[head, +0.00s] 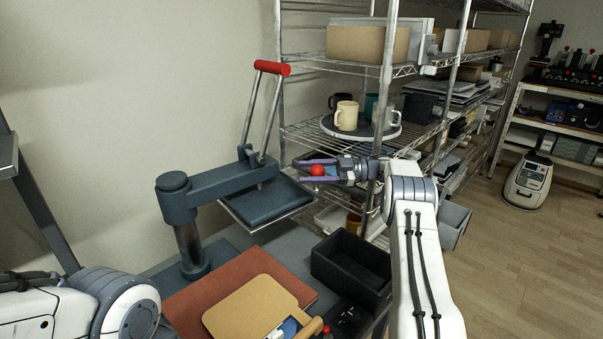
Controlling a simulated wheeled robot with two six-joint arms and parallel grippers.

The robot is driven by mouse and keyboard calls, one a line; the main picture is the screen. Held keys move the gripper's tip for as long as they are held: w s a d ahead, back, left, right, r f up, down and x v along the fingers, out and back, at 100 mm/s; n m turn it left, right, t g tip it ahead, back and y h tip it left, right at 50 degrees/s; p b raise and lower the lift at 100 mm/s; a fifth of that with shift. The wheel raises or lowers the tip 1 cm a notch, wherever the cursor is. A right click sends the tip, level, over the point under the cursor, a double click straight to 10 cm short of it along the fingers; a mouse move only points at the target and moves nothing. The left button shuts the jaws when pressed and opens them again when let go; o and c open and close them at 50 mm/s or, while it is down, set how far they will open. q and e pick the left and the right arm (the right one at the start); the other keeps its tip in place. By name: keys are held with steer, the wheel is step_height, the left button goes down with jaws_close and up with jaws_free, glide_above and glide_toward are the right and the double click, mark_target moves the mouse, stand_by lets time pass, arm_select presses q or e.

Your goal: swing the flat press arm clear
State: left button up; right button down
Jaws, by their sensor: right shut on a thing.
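The press has a dark round post (188,235) and a grey-blue arm (222,182) reaching right from it. A flat dark platen (268,203) hangs under the arm's end, turned out toward the shelf, to the right of the mat. A long lever with a red grip (272,68) stands up from the arm. My right gripper (310,171) is shut on a red knob (317,170) at the platen's right side. The knob's attachment is hidden. My left arm shows at the lower left; its gripper is outside the view.
A red-brown mat (180,309) carries a tan board (245,312). A black bin (350,275) stands to its right. The wire shelf, close behind my right gripper, holds mugs on a round tray (362,132). The wall is behind the press.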

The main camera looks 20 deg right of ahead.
steer(key=shift+a, duration=0.25)
steer(key=shift+c, duration=1.4)
jaws_free()
steer(key=v, duration=0.8)
steer(key=shift+s+a, duration=0.1)
